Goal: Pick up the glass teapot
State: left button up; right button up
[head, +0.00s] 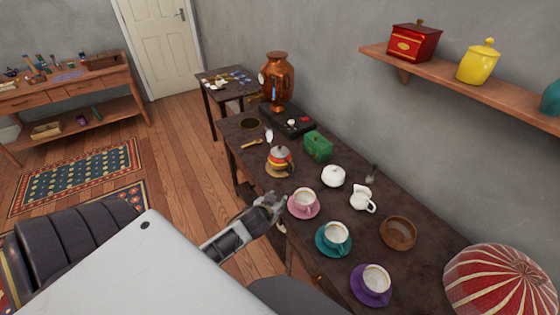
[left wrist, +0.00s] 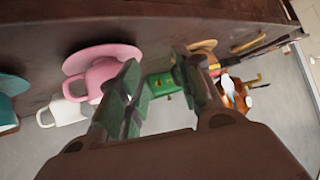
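The teapot (head: 280,161) has a grey lid and red and yellow bands, and stands on a round wooden base on the long dark table (head: 385,268). I cannot tell from its look that it is glass. My left gripper (head: 271,201) is at the table's near edge, in front of the teapot and just left of the pink cup (head: 304,199), apart from the teapot. In the left wrist view the gripper (left wrist: 158,92) has its fingers spread with nothing held; the teapot is mostly hidden behind a finger there. My right gripper is not in view.
Teal (head: 335,238) and purple (head: 373,284) cups on saucers, a white sugar bowl (head: 333,176), a creamer (head: 362,198), a wooden bowl (head: 398,233) and a green tin (head: 318,146) crowd the table. A copper samovar (head: 277,80) stands behind. Floor is open at left.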

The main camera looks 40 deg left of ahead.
pick_arm(q)
jog(key=w+a+r+t, duration=0.2)
jog(key=w+a+t, duration=0.1)
jog(key=w, duration=0.1)
jog(key=shift+w+r+h, duration=0.2)
jog(key=shift+r+h, duration=0.1)
jog(key=shift+r, duration=0.1)
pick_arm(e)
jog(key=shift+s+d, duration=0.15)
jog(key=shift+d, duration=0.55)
pick_arm(q)
jog(key=shift+w, duration=0.1)
